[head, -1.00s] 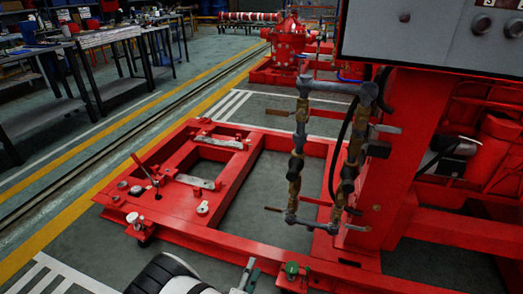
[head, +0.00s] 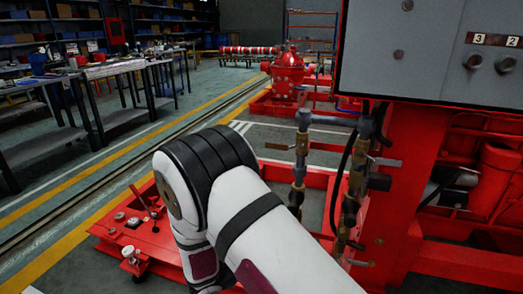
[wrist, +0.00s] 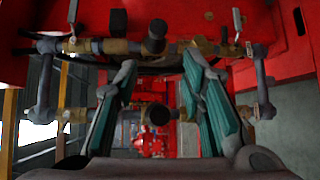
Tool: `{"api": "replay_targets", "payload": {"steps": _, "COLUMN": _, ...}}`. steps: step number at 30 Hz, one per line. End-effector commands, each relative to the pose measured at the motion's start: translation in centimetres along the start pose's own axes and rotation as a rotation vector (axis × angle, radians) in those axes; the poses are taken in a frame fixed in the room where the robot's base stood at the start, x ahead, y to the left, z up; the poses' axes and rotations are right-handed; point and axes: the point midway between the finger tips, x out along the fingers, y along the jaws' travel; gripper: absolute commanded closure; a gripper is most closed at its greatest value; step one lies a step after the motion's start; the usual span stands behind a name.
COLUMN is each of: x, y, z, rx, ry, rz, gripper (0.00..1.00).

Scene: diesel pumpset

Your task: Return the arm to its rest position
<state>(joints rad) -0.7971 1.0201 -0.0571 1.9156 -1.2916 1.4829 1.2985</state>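My gripper (wrist: 159,62) shows in the wrist view with its two teal-padded fingers spread apart and nothing visible between the pads. Brass and grey pipework with valves (wrist: 205,47) runs across that view beyond the fingers; I cannot tell how far off it is. In the head view, my white arm with black bands (head: 285,245) is bent at a joint and fills the lower middle. My gripper is not seen in the head view.
The pipework (head: 301,150) stands beside the red pumpset frame (head: 405,170), close right of my arm in the head view. A grey control panel (head: 435,60) is at upper right. A red base (head: 120,240) lies partly hidden behind my arm. Workbenches (head: 110,75) stand at left.

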Motion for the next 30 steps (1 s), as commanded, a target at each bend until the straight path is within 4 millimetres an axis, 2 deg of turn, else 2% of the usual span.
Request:
{"api": "replay_targets", "payload": {"steps": 1, "x": 0.9, "y": 2.2, "z": 1.1, "rx": 0.011, "ry": -0.061, "rz": -0.033, "gripper": 0.63}}
{"api": "replay_targets", "payload": {"steps": 6, "x": 2.9, "y": 7.7, "z": 5.6, "rx": 0.015, "ry": -0.243, "rz": -0.156, "gripper": 0.63}}
{"api": "replay_targets", "payload": {"steps": 15, "x": 4.3, "y": 14.8, "z": 14.9, "rx": 0.044, "ry": -0.488, "rz": -0.433, "gripper": 0.63}}
{"api": "replay_targets", "payload": {"steps": 23, "x": 3.1, "y": 18.4, "z": 23.1, "rx": 0.104, "ry": -0.606, "rz": -0.712, "gripper": 0.63}}
{"api": "replay_targets", "payload": {"steps": 30, "x": 0.2, "y": 19.9, "z": 29.5, "rx": 0.192, "ry": -0.624, "rz": -0.974, "gripper": 0.63}}
